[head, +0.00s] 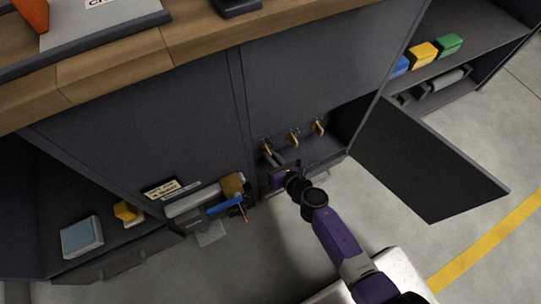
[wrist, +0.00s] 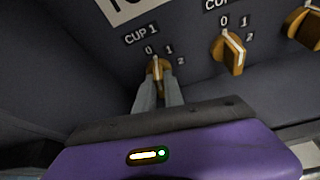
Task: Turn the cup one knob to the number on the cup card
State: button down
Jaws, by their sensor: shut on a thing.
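The cup one knob (wrist: 157,66) is brass with a white pointer line, under a "CUP 1" label with the marks 0, 1 and 2. Its line points up, between 0 and 1 as far as I can tell. My gripper (wrist: 159,88) is shut on this knob, one grey finger on each side. In the head view my gripper (head: 272,154) reaches the leftmost knob (head: 266,146) in the open compartment. A cream card (head: 161,188) stands at the lower left; its print is too small to read, and I cannot tell whether it is the cup card.
A second brass knob (wrist: 230,52) is close to the right, with a third (wrist: 303,22) beyond it. An open dark door (head: 428,160) stands right of my arm. A shelf at the left holds a blue-grey block (head: 82,237). Coloured blocks sit at the upper right.

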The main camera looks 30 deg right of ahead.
jog(key=m+y, duration=0.2)
jog(key=m, duration=0.1)
jog(key=shift+d+f, duration=0.1)
jog(key=shift+d, duration=0.1)
jog(key=m, duration=0.1)
jog(key=m+y+b, duration=0.1)
jog(key=shift+d+f+m+t+y, duration=0.1)
jog(key=shift+f+m+t+y, duration=0.1)
jog(key=shift+m+t+y, duration=0.15)
jog(key=m+b, duration=0.1)
jog(key=m+t+y+b, duration=0.1)
jog(key=m+b, duration=0.1)
jog(key=shift+d+f+m+y, duration=0.1)
jog(key=shift+f+m+y, duration=0.15)
jog(key=shift+f, duration=0.05)
jog(key=shift+m+t+y+b, duration=0.4)
jog(key=shift+m+t+b, duration=0.15)
jog(key=shift+m+b, duration=0.85)
jog(key=c, duration=1.4)
grip_release()
jog(key=shift+c, duration=0.2)
jog(key=shift+r, duration=0.1)
jog(key=shift+s, duration=0.1)
